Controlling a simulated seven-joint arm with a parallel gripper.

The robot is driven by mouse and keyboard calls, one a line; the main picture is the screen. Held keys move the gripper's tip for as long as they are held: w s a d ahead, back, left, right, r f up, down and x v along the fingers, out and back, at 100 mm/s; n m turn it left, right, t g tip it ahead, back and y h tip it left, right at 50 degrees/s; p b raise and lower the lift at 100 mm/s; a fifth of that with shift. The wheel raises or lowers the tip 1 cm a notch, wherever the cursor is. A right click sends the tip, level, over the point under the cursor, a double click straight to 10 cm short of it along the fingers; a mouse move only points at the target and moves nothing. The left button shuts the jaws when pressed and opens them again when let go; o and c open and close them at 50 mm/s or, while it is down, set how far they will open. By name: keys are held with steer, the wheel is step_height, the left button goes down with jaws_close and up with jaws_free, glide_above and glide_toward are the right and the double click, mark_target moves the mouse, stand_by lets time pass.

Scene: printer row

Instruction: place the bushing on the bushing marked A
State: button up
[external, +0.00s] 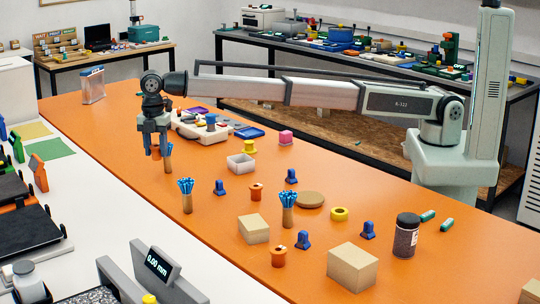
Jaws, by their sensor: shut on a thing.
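My gripper (155,152) is at the far left part of the orange table, pointing down. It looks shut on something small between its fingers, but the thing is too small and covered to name. Two orange-brown flanged pieces that look like bushings stand upright on the table, one near the middle (256,191) and one nearer the front (278,257). No letter A is legible on either.
Two more blue-topped posts (187,202) (288,216), several blue clamp-like pieces (303,240), tan blocks (352,268), a yellow ring (340,214) and a dark jar (406,236) spread over the table.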

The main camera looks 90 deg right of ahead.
steer(key=s+a+r+n, duration=0.1)
steer(key=s+a, duration=0.3)
steer(key=a, duration=0.4)
steer(key=s+a+n, duration=0.1)
steer(key=s+a, duration=0.2)
steer(key=a, duration=0.4)
steer(key=n, duration=0.4)
glide_toward(278, 250)
steer(key=w+r, duration=0.3)
steer(key=w, duration=0.6)
steer(key=shift+w+d+r, duration=0.3)
steer(key=shift+w+d, duration=0.05)
steer(key=s+a, duration=0.1)
steer(key=s, duration=0.3)
steer(key=s+a, duration=0.1)
steer(key=s, duration=0.1)
steer(key=shift+s+a+r, duration=0.1)
steer(key=shift+a+r, duration=0.25)
steer(key=shift+s+d+f+m, duration=0.35)
steer(key=shift+s+f+m, duration=0.25)
steer(key=shift+f+m, duration=0.75)
steer(key=shift+s+d+f+m, duration=0.5)
steer(key=shift+f+m, duration=0.3)
steer(key=shift+f, duration=1.2)
steer(key=shift+s+d+f+m, duration=0.25)
steer(key=shift+s+f+m, duration=0.4)
steer(key=shift+f+m, duration=0.7)
steer(key=shift+f+n, duration=0.3)
steer(key=shift+f, duration=0.05)
steer(key=o, duration=1)
